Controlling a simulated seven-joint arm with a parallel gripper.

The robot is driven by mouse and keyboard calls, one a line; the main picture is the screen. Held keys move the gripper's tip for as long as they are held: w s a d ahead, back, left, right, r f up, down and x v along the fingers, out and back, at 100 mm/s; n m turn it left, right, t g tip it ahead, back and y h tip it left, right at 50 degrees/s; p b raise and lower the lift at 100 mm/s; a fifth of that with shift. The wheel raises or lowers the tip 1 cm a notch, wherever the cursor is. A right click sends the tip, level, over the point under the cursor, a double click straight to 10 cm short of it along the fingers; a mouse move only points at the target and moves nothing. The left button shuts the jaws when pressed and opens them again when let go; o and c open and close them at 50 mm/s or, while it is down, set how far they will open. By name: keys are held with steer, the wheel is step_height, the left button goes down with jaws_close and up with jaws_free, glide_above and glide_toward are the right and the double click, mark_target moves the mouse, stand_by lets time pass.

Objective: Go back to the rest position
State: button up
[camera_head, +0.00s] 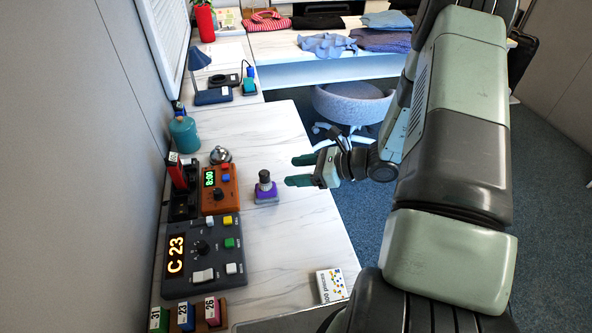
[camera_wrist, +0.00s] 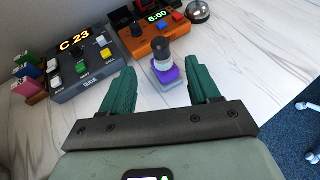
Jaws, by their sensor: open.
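My gripper (camera_head: 303,170) is open and empty at the right edge of the white marbled counter. Its green fingers also show in the wrist view (camera_wrist: 163,95), spread apart. A stamp with a dark handle and purple base (camera_head: 265,190) stands upright on the counter, left of my fingertips and apart from them. In the wrist view the stamp (camera_wrist: 164,68) stands ahead of the gap between the fingers. My arm reaches in from the right side of the head view.
A grey console showing "C 23" (camera_head: 226,268), an orange timer (camera_head: 218,194) and a silver bell (camera_head: 220,155) stand along the wall side. A puzzle box (camera_head: 331,285) lies near the front edge. A stool (camera_head: 351,101) stands beyond the counter.

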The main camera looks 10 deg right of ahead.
steer(key=s+a+r+n+g+h, duration=0.2)
steer(key=s+a+r+n+g, duration=0.15)
steer(key=r+n, duration=0.55)
steer(key=s+a+r+n+g+h, duration=0.25)
steer(key=s+r+n, duration=0.25)
steer(key=r, duration=0.7)
steer(key=s+d+r+n+t+h, duration=0.2)
steer(key=s+r+n+h, duration=0.1)
steer(key=s+r, duration=0.3)
steer(key=s+d+r+n+t+h, duration=0.1)
steer(key=s+r+n+t+h, duration=0.2)
steer(key=s+r+n, duration=0.3)
steer(key=s+r+h, duration=0.1)
steer(key=s, duration=0.2)
steer(key=shift+d+n, duration=0.3)
steer(key=shift+d, duration=0.05)
steer(key=shift+s+h, duration=0.1)
steer(key=shift+h, duration=0.15)
